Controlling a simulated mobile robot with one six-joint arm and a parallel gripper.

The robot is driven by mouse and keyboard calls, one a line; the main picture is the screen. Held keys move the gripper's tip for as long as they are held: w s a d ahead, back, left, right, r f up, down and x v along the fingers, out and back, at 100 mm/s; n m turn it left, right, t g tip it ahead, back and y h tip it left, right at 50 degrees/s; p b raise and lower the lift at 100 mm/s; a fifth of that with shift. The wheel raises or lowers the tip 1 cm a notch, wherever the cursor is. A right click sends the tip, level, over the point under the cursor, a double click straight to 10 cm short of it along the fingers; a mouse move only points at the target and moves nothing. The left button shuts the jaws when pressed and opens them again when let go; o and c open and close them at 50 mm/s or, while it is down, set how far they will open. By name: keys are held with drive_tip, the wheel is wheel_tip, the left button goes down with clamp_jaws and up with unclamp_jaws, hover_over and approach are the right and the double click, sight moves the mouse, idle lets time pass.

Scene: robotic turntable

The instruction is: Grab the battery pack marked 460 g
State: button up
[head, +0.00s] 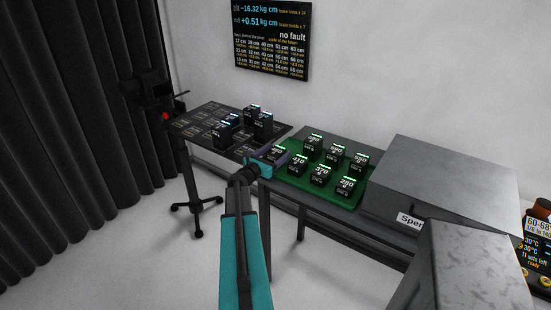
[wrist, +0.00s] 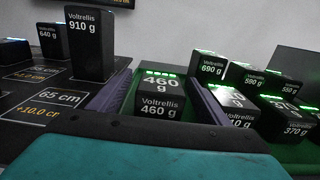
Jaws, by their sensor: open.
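The 460 g pack (wrist: 160,104) is a black block with a green-lit top. It stands upright in the middle of the wrist view and is partly hidden by my gripper in the head view (head: 277,151). My gripper (wrist: 160,82) is open, with one purple finger on each side of the 460 g pack. Small gaps show between the pack and the fingers. In the head view my gripper (head: 274,158) is at the left edge of the green tray (head: 290,178).
The 410 g pack (head: 298,164) stands close to the right finger. Several other packs, such as the 370 g one (head: 321,174), share the tray. A dark turntable board (head: 195,124) with several packs, including a 910 g one (wrist: 90,42), lies left. A grey box (head: 430,175) stands right.

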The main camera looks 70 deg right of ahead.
sight(276, 151)
drive_tip(key=shift+c, duration=0.2)
drive_tip(key=c, duration=1.4)
drive_tip(key=shift+c, duration=0.4)
drive_tip(key=shift+r, duration=0.15)
drive_tip(key=shift+r+b, duration=0.5)
drive_tip(key=shift+r, duration=1.1)
drive_tip(key=b+v, duration=0.4)
drive_tip(key=v, duration=1.4)
